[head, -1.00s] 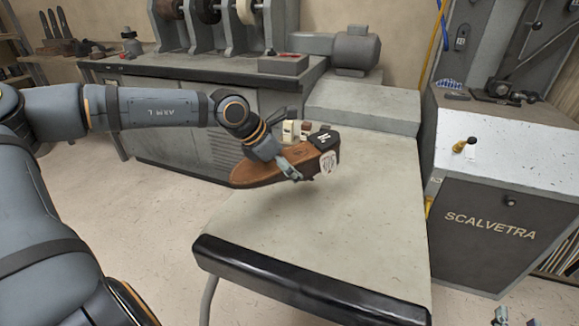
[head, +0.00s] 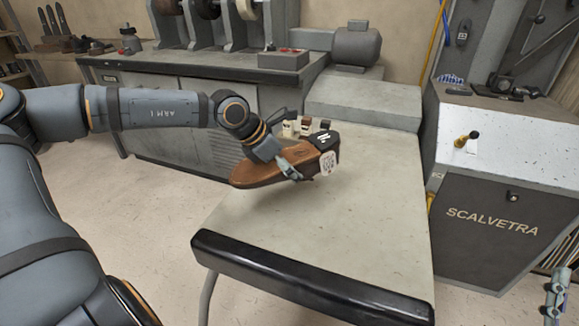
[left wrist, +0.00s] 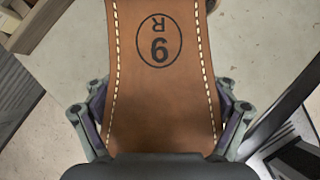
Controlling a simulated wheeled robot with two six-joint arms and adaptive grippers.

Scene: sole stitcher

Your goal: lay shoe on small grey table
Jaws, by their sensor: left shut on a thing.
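The brown shoe (head: 270,172) has a black heel and a pale printed label at its right end. My left gripper (head: 290,170) is shut on it, over the left part of the small grey table (head: 340,235). Whether the shoe touches the tabletop is unclear. In the left wrist view the shoe's sole (left wrist: 160,95) fills the middle, with white stitching and a circled number over an R, seen upside down. My left gripper's fingers (left wrist: 163,118) press its two sides. My right gripper (head: 555,295) shows only partly at the lower right edge, off the table.
The table has a black padded front edge (head: 310,280). Several small bottles (head: 305,127) stand at its back, behind the shoe. A grey SCALVETRA machine (head: 490,220) stands at the right, and a bench with grinding wheels (head: 200,70) at the back. The table's front and right are clear.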

